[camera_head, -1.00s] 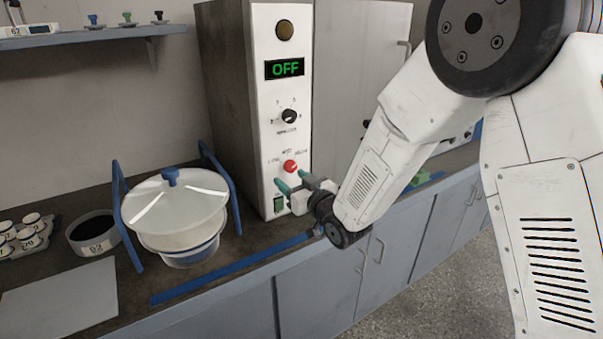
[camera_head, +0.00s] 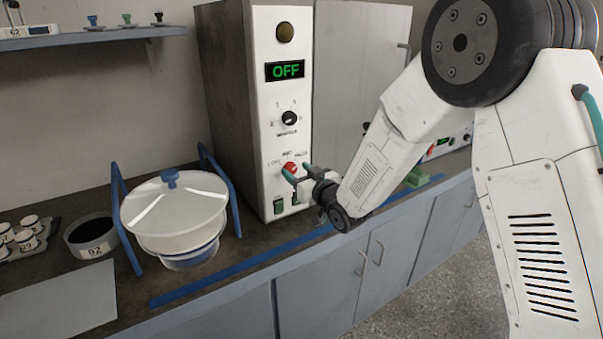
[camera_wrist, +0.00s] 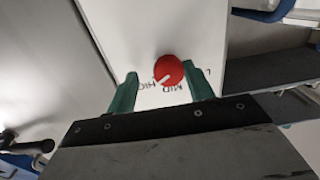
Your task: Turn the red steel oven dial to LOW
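The red oven dial (camera_head: 289,166) is on the lower part of the white control panel. My gripper (camera_head: 296,171) is right in front of the dial. The wrist view shows my gripper (camera_wrist: 159,76) open, with one green finger on each side of the dial. The right finger is very near the dial; I cannot tell whether it touches. The LOW label is mostly hidden behind that finger.
Above the dial are a black knob (camera_head: 289,118) and a green OFF display (camera_head: 285,69). A green switch (camera_head: 279,206) is below it. A white lidded bowl (camera_head: 172,208) in a blue-handled frame and a black-filled cup (camera_head: 92,234) stand to the left on the counter.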

